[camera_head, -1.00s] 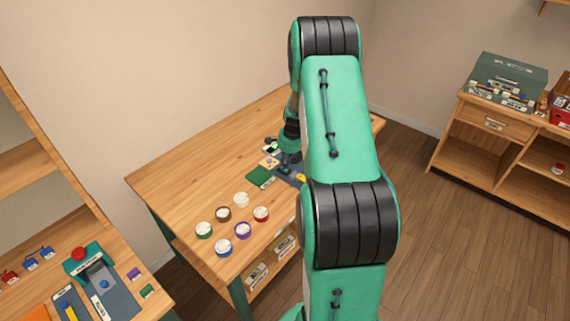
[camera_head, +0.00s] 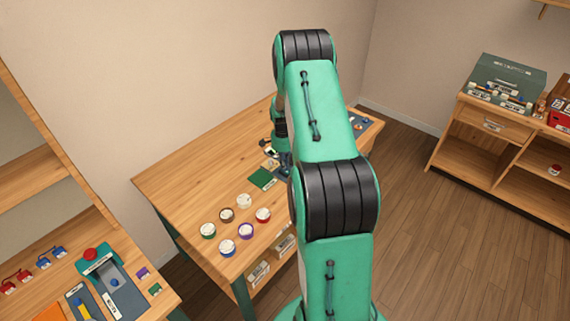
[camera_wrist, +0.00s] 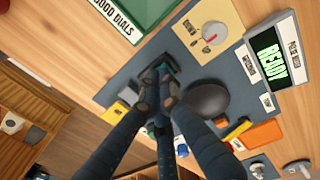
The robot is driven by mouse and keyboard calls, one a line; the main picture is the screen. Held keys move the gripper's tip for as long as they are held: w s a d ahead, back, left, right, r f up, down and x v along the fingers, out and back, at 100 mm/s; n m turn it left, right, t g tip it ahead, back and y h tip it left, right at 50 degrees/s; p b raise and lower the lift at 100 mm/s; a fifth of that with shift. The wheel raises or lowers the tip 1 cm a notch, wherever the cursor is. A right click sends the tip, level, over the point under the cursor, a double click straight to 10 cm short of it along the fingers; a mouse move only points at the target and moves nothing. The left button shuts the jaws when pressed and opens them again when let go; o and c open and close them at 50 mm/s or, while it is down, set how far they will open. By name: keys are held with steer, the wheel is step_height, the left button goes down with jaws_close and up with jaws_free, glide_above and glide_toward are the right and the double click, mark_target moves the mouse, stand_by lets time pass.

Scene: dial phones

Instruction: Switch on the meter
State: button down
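The meter (camera_wrist: 270,57) is a pale box with a lit green display that reads READY, at the upper right of the wrist view. In the head view it is too small to read. My gripper (camera_wrist: 158,84) has its dark fingers drawn together at the tips, over a small dark square part (camera_wrist: 170,66) on a grey-blue mat (camera_wrist: 122,82). Whether the tips touch this part is unclear, and the fingers partly hide it. In the head view my gripper (camera_head: 284,168) is low over the table, partly behind my arm.
A dial on a yellow card (camera_wrist: 212,33), a green tray labelled GOOD DIALS (camera_wrist: 150,10), a dark round object (camera_wrist: 207,100) and an orange block (camera_wrist: 262,135) surround my gripper. Several round dials (camera_head: 235,215) stand on the wooden table (camera_head: 170,190). Shelves stand on both sides.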

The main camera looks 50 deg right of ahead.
steer(key=shift+a+f, duration=0.15)
steer(key=shift+f, duration=0.3)
steer(key=shift+s, duration=0.15)
steer(key=shift+s+a+f+g, duration=0.1)
steer(key=shift+s+f+g, duration=0.1)
steer(key=shift+s, duration=0.3)
steer(key=shift+s+a+f+g, duration=0.1)
steer(key=shift+s+f, duration=0.05)
steer(key=shift+s, duration=0.3)
steer(key=shift+d, duration=0.1)
steer(key=shift+w+d+r+p, duration=0.1)
steer(key=shift+w+r+p, duration=0.1)
steer(key=shift+r+p, duration=0.45)
step_height(320, 180, up, 14)
steer(key=w+p, duration=0.1)
steer(key=w, duration=0.1)
steer(key=shift+d+p, duration=0.2)
steer(key=shift+p, duration=0.2)
steer(key=shift+r, duration=0.1)
